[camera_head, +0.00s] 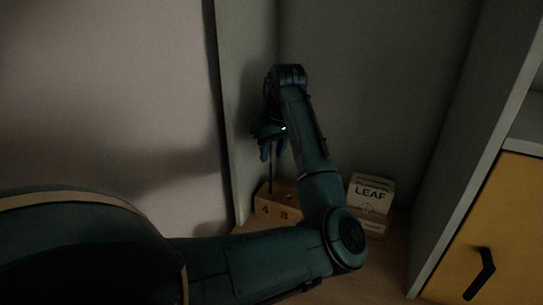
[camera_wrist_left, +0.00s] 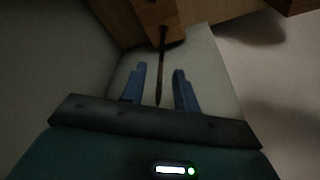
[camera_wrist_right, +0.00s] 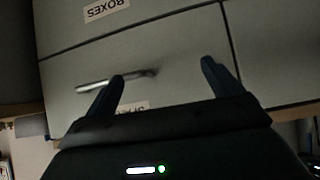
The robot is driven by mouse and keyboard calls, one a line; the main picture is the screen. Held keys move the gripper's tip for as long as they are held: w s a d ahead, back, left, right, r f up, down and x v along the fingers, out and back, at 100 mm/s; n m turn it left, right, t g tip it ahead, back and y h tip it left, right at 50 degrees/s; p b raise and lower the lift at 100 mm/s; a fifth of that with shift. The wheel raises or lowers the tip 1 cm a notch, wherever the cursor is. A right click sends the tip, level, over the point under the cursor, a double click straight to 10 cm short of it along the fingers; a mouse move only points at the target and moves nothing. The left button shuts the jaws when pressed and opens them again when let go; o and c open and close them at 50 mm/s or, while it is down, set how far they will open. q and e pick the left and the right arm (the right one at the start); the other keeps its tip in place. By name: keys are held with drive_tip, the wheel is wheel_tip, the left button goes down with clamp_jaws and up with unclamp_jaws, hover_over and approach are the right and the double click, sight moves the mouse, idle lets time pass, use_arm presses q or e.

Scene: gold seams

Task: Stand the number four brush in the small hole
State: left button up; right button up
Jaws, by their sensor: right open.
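A thin dark brush (camera_head: 270,179) stands roughly upright at the wooden block (camera_head: 278,207), which is marked 4 and 8, on the side of the 4. The left wrist view shows the brush (camera_wrist_left: 161,62) running from the block (camera_wrist_left: 158,20) to between my fingers. Its foot and the holes are too dark to make out. My left gripper (camera_head: 273,156) points down over the block. In the left wrist view its blue fingers (camera_wrist_left: 159,71) are apart, with gaps on both sides of the brush. My right gripper (camera_wrist_right: 163,68) is open and empty, away from the block.
The block stands on a wooden shelf between grey walls. A LEAF box (camera_head: 370,193) stands to its right, partly behind my left arm. A yellow door (camera_head: 503,235) with a black handle is at far right. Grey drawers (camera_wrist_right: 175,65) face my right gripper.

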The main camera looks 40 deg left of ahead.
use_arm(q)
drive_tip(key=v, duration=1.1)
drive_tip(key=shift+d, duration=0.15)
idle(0.5)
